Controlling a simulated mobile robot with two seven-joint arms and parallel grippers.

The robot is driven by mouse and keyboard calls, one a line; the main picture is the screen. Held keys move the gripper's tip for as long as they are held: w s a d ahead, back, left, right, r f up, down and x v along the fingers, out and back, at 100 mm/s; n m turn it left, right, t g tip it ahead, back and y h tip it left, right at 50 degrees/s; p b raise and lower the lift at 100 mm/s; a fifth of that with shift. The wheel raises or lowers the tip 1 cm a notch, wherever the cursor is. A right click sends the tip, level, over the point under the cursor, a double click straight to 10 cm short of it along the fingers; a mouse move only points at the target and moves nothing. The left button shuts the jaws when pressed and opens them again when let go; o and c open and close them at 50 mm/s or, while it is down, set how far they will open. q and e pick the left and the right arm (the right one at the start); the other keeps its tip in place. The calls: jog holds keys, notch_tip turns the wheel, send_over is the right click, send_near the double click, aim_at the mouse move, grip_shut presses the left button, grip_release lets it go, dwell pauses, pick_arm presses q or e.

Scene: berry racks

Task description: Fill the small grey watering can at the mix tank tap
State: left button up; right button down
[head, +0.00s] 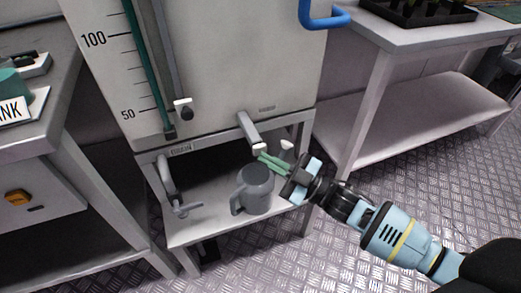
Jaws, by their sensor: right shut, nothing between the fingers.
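The small grey watering can (257,192) stands upright on the stand's lower shelf (215,228), its handle to the left. The mix tank (215,60) is a large pale box with a level scale. A tap spout (247,128) with a white tip comes out of its front, above the can. My right gripper (263,160) is shut and empty. Its green fingers lie just above the can's top, close to the spout tip, and hide part of what is behind them. I cannot tell whether they touch the tap. My left gripper is not in view.
A second pipe with a lever (186,209) is left of the can. A white knob (287,144) shows behind my right gripper. A bench (440,35) with a black tray stands at the right, another bench (62,120) at the left. The patterned floor in front is clear.

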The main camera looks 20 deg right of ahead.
jog(key=shift+w, duration=0.4)
dwell(0.3)
jog(key=shift+w, duration=0.1)
dwell(0.3)
dwell(1.1)
dwell(1.3)
dwell(1.1)
dwell(1.2)
jog(key=shift+s+p, duration=0.45)
jog(key=shift+s, duration=0.55)
